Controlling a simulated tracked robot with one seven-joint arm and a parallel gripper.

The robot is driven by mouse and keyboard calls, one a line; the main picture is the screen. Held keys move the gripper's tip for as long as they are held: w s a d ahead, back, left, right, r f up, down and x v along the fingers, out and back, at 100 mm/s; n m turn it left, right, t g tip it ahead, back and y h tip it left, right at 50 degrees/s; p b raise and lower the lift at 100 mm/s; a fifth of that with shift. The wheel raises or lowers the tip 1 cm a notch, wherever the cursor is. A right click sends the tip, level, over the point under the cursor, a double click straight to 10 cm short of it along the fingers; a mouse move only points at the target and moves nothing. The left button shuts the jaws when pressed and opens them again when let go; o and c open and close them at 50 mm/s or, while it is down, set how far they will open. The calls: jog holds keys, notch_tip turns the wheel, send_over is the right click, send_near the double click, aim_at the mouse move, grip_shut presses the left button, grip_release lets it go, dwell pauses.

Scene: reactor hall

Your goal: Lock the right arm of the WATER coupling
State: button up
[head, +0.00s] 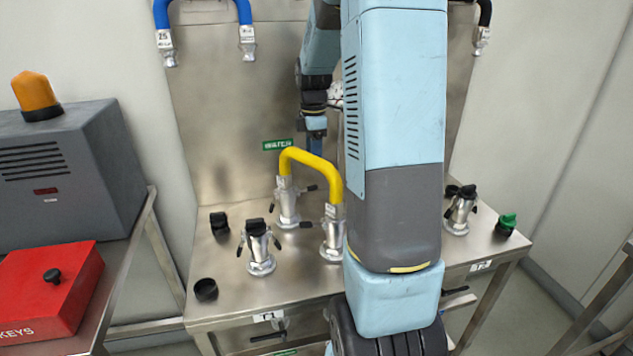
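A green label (278,144) on the steel back panel is too small to read surely. Below it a yellow hose (318,164) bridges two silver couplings on the steel bench. The rear coupling (288,204) has dark-tipped lever arms, one sticking out to the right. The front coupling (333,238) is partly hidden by my arm on its right. I cannot tell which coupling is WATER, or whether its right arm is locked. My gripper (316,128) is small, above and behind the yellow hose, apart from it; its fingers are not clear.
A black-capped coupling (260,248) with side levers stands front left, near two black caps. Another coupling (460,212) and a green cap (506,224) stand right. Blue hose (166,38) ends hang above. A red box (46,293) and grey cabinet (75,163) are left.

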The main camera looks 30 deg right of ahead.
aim_at(314, 187)
notch_tip(314, 187, down, 10)
jog(key=shift+f, duration=0.2)
jog(key=shift+c, duration=0.3)
